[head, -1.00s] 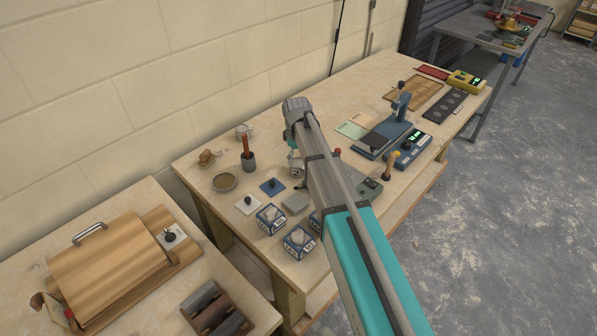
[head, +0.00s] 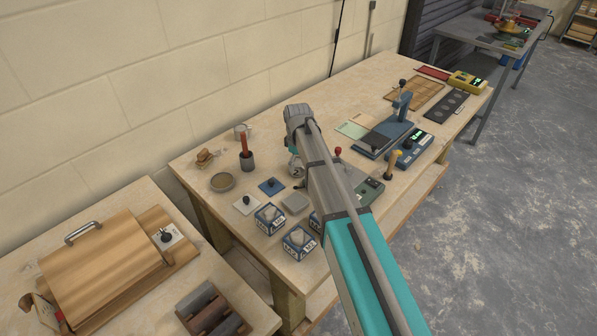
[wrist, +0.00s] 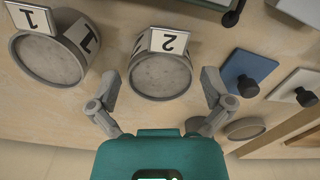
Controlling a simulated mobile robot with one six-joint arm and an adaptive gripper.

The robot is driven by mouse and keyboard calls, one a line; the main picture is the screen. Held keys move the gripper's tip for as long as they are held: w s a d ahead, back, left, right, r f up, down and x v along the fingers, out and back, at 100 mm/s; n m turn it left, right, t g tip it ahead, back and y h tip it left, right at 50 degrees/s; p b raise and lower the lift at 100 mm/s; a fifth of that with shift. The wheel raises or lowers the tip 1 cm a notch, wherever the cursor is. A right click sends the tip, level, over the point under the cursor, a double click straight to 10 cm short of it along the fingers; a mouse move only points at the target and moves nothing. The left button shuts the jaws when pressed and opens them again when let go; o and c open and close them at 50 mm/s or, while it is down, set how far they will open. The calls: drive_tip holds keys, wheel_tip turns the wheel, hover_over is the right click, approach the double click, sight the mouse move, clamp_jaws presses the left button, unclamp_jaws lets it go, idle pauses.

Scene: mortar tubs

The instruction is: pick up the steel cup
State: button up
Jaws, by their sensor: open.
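In the head view my arm hides much of the gripper and the tubs. The cup is not clearly seen in the wrist view.
A grey pot with a red-handled tool (head: 247,161) and a shallow round dish (head: 222,182) stand near the cup. Blue (head: 272,187) and white (head: 246,204) knobbed plates lie in front. Labelled boxes (head: 299,244) stand at the front edge. The wall is close behind.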

drive_tip(key=shift+f+b, duration=0.8)
drive_tip(key=shift+f, duration=0.3)
drive_tip(key=c, duration=1.2)
